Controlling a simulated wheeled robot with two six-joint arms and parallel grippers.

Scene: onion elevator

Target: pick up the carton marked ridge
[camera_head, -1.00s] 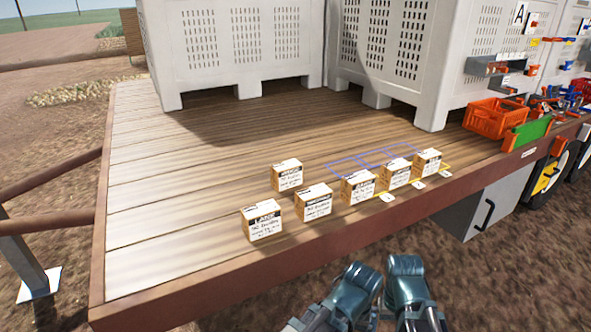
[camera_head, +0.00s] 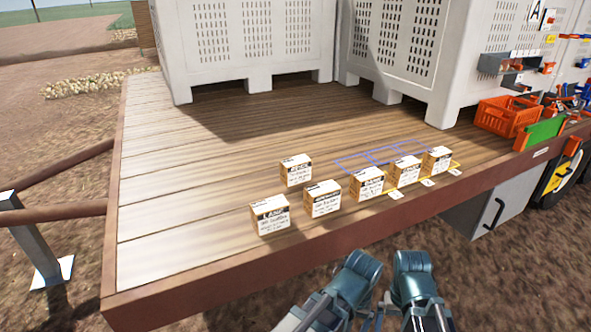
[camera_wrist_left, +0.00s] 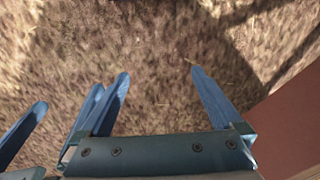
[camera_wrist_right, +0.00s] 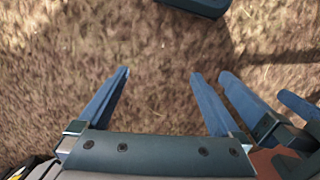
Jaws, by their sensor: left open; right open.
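Several small tan cartons with white labels stand upright on the wooden trailer deck. The carton standing alone behind the front row (camera_head: 296,171) has a label that seems to read RIDGE, though the print is small. The front-left carton (camera_head: 269,215) reads LANE; the other labels are hard to read. My left gripper (camera_wrist_left: 158,75) and right gripper (camera_wrist_right: 160,73) are open and empty over bare ground, as the wrist views show. In the head view both my arms are low, in front of the deck edge and apart from the cartons.
The deck (camera_head: 190,215) has clear boards left of and behind the cartons. Blue outlines (camera_head: 345,165) and yellow markings lie by the right-hand cartons. Large white bins (camera_head: 245,50) stand at the back. An orange crate (camera_head: 507,117) is at right. The deck's front edge (camera_head: 240,275) is raised above the ground.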

